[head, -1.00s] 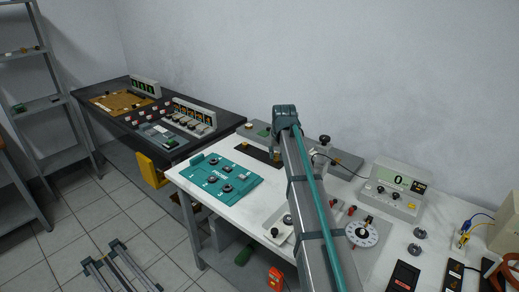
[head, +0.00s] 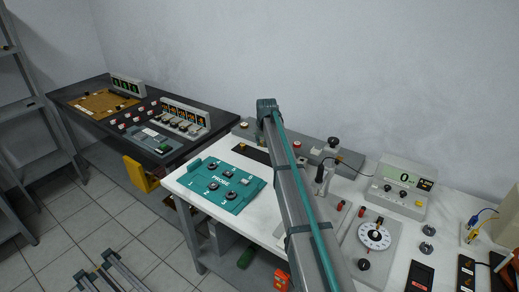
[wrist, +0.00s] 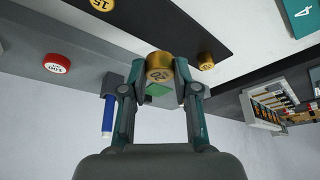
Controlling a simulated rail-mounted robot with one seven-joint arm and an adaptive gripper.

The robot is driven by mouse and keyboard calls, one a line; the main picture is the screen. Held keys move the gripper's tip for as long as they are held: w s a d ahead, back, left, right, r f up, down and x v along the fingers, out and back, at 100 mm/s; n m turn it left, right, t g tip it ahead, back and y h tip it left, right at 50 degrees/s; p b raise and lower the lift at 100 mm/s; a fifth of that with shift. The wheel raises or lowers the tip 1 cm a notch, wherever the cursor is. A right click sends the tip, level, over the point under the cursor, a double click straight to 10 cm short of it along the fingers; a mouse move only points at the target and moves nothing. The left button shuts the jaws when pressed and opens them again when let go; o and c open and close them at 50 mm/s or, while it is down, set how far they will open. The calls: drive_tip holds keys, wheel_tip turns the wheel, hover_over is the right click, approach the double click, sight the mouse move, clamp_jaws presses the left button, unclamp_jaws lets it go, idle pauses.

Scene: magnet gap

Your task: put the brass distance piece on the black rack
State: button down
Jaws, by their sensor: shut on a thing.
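A brass distance piece (wrist: 159,66) is clamped between the fingertips of my gripper (wrist: 159,78) in the wrist view; the mark on its face is not clearly legible. The black rack (wrist: 150,22) is a dark strip close beyond the fingers. A brass piece marked 15 (wrist: 101,5) sits on it at one side, and another brass piece (wrist: 206,61) at its other end. I cannot tell whether the held piece touches the rack. In the head view the black rack (head: 252,154) is partly hidden by my arm, which also hides my gripper.
A grey bar (head: 312,152) with a red button (wrist: 58,63) runs behind the rack. A blue-handled tool (wrist: 107,115) shows beside my left finger. The teal probe board (head: 222,184) lies left of the rack. The meter (head: 403,184) and dial plate (head: 375,236) stand right.

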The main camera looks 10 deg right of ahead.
drive_tip(key=p, duration=0.1)
hover_over(259, 154)
drive_tip(key=s, duration=0.2)
drive_tip(key=f, duration=0.4)
drive_tip(key=shift+w+f, duration=0.2)
drive_tip(key=shift+f, duration=0.05)
drive_tip(key=shift+f+p, duration=0.7)
drive_tip(key=shift+f, duration=1)
drive_tip(key=shift+f, duration=0.15)
drive_tip(key=c, duration=0.9)
unclamp_jaws()
drive_tip(key=shift+o, duration=0.2)
drive_tip(key=b+v, duration=0.3)
drive_tip(key=v, duration=0.9)
drive_tip(key=shift+r, duration=0.25)
drive_tip(key=shift+w, duration=0.1)
